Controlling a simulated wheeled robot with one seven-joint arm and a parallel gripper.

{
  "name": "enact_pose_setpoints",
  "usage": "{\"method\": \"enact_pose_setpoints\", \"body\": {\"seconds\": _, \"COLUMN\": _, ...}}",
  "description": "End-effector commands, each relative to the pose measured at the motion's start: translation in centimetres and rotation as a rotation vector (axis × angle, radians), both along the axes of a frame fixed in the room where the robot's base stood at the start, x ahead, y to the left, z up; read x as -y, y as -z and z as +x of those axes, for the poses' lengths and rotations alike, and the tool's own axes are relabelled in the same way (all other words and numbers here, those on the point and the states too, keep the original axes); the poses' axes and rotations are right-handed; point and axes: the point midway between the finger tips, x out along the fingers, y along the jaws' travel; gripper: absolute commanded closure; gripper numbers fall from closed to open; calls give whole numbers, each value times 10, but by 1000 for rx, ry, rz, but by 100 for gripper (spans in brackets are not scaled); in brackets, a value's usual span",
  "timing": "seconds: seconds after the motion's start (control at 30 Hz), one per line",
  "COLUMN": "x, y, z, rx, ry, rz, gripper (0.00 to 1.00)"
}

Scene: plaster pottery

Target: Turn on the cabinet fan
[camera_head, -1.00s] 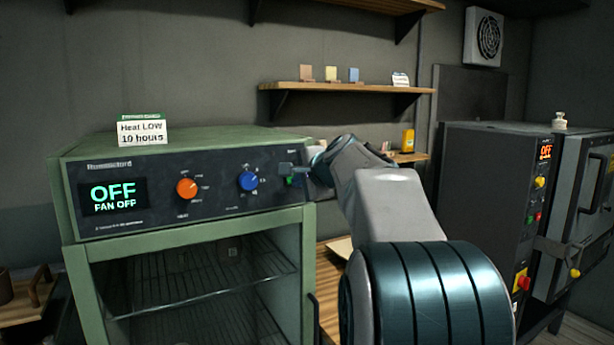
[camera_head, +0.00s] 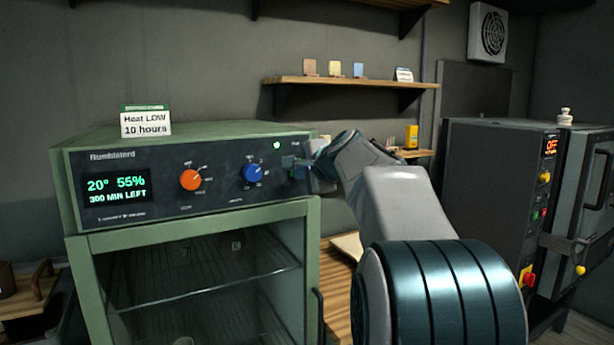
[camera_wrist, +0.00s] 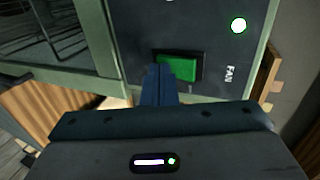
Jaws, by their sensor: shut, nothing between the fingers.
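The green cabinet (camera_head: 195,222) stands at the left with its dark control panel facing me. Its display (camera_head: 117,190) reads 20°, 55% and 300 MIN LEFT. An orange knob (camera_head: 190,180) and a blue knob (camera_head: 253,173) sit on the panel. A small light (camera_head: 276,145) glows at the panel's upper right; it also shows in the wrist view (camera_wrist: 239,26).
A sign (camera_head: 146,121) reading Heat LOW 10 hours stands on the cabinet. A wall shelf (camera_head: 350,81) holds small tiles. A dark kiln-like unit (camera_head: 490,200) with an OFF display stands at the right. A wall fan (camera_head: 488,32) hangs above.

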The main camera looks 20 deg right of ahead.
Motion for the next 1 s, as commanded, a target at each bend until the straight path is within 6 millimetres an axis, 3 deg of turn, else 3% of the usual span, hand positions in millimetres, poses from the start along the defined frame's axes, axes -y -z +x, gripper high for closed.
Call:
{"method": "enact_pose_setpoints", "body": {"seconds": 0.33, "x": 1, "y": -18, "z": 0, "rx": 5, "ry": 3, "rz": -1, "gripper": 100}}
{"method": "enact_pose_setpoints", "body": {"seconds": 0.73, "x": 3, "y": -16, "z": -2, "rx": 1, "ry": 4, "rz": 0, "gripper": 100}}
{"method": "enact_pose_setpoints", "body": {"seconds": 1.0, "x": -2, "y": -21, "z": -27, "rx": 6, "ry": -6, "rz": -3, "gripper": 100}}
